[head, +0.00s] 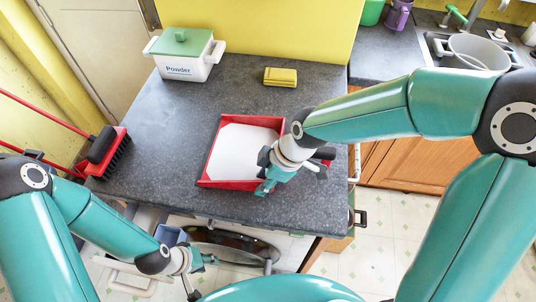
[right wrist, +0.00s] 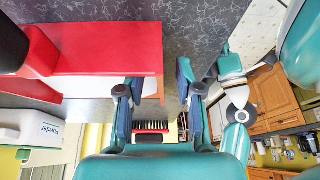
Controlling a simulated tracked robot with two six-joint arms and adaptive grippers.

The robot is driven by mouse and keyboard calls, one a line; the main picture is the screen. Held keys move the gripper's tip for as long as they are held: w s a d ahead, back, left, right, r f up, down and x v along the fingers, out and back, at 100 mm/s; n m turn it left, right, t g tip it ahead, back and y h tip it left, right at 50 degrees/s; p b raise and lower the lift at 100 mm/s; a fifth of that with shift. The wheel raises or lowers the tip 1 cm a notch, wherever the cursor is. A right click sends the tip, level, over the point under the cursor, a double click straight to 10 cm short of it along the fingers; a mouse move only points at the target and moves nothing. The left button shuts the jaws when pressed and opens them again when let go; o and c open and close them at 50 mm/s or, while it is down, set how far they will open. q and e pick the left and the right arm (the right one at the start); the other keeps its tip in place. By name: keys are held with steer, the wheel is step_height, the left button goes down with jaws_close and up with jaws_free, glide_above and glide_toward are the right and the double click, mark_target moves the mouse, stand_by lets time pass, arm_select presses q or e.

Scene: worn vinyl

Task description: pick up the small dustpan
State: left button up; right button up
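The small dustpan (head: 238,150) is a red pan with a white inside, lying flat on the dark grey counter. In the right wrist view its red body (right wrist: 108,47) is at the upper left, with a black handle (right wrist: 12,45) at the edge. My right arm hides part of its right side in the head view. My right gripper (head: 265,180) is open at its near right corner; in the right wrist view a red side edge shows between the fingers (right wrist: 157,95). Whether they touch it I cannot tell. My left gripper (head: 199,273) is open and empty, in front of the counter's near edge.
A white Powder tin with green lid (head: 187,62) stands at the back left. A yellow sponge (head: 281,77) lies at the back. A red brush with black bristles (head: 117,158) is at the left edge. The counter (head: 160,140) left of the dustpan is clear.

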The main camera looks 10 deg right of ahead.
steer(key=shift+a+f, duration=0.15)
steer(key=shift+f, duration=0.25)
jaws_close()
steer(key=shift+r, duration=0.15)
